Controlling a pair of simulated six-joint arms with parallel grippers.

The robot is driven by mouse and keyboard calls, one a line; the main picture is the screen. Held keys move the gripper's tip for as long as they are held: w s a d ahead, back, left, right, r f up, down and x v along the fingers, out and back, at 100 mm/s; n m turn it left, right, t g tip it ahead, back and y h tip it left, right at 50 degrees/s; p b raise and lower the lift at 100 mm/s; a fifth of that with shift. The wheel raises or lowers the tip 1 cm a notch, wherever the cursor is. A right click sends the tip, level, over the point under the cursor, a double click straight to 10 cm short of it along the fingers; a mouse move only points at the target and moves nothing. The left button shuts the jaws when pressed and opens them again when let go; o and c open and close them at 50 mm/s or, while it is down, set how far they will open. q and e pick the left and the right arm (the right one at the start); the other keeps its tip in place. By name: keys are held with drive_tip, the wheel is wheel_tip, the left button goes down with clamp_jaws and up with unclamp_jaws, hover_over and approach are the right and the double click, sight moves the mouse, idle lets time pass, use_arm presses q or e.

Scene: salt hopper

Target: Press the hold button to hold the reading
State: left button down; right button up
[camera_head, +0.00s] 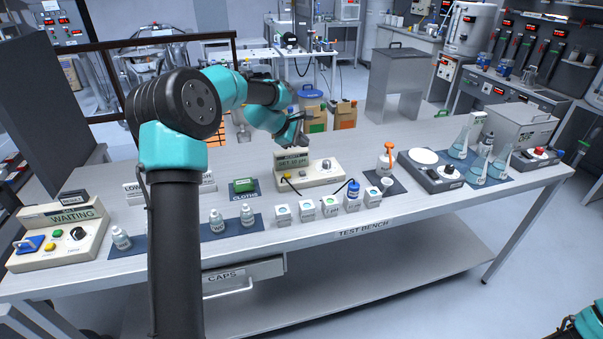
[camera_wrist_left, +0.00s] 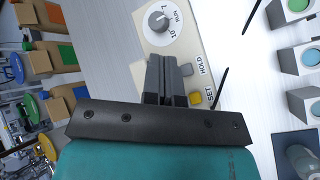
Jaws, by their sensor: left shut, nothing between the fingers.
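The meter (camera_head: 318,179) is a cream box on the test bench with a lit display whose text is hard to read, perhaps "SET 10 pH". The wrist view shows its panel (camera_wrist_left: 183,48), with a white-ringed dial (camera_wrist_left: 159,19), a yellow button (camera_wrist_left: 195,98) by the SET label, and a HOLD label (camera_wrist_left: 201,66). A grey piece beside that label (camera_wrist_left: 186,70) may be the hold button, partly hidden by my fingers. My left gripper (camera_head: 298,141) is shut and empty over the meter; its fingertips (camera_wrist_left: 164,60) overlap the panel beside HOLD. I cannot tell whether they touch.
A stirrer plate (camera_head: 430,172) and flasks (camera_head: 478,163) stand at right.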

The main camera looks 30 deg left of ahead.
sight(302, 173)
use_arm(q)
drive_tip(key=shift+f, duration=4.4)
drive_tip(key=shift+f, duration=0.1)
drive_tip(key=shift+f, duration=0.35)
drive_tip(key=shift+f, duration=0.55)
drive_tip(key=shift+r, duration=1)
drive_tip(key=shift+r, duration=0.1)
drive_tip(key=shift+r, duration=2.4)
drive_tip(key=shift+d, duration=0.1)
